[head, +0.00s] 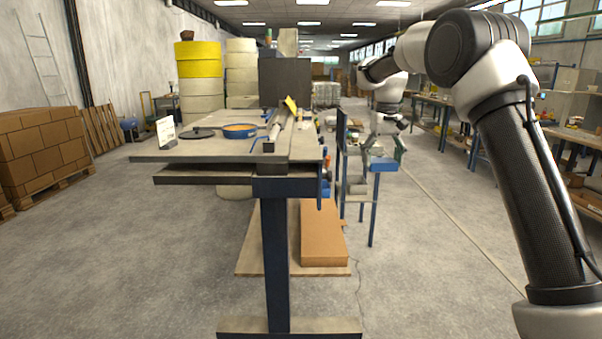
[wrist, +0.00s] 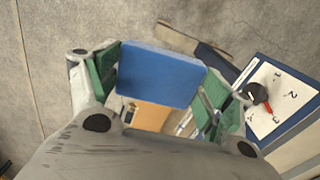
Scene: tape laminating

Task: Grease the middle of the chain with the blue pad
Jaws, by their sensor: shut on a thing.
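My gripper (wrist: 160,82) is shut on the blue pad (wrist: 158,72), which sits between its green finger pads in the wrist view. In the head view my gripper (head: 380,156) hangs to the right of the workbench, above the floor. The blue pad (head: 383,164) shows below it there. I cannot make out the chain in either view. A long rail-like fixture (head: 278,122) with a yellow piece (head: 291,104) runs along the workbench top.
The workbench (head: 220,150) also holds a blue-rimmed pan (head: 242,131), a dark round lid (head: 197,133) and a white sign (head: 166,131). In the wrist view a numbered panel with a knob (wrist: 258,92) is close to the right finger.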

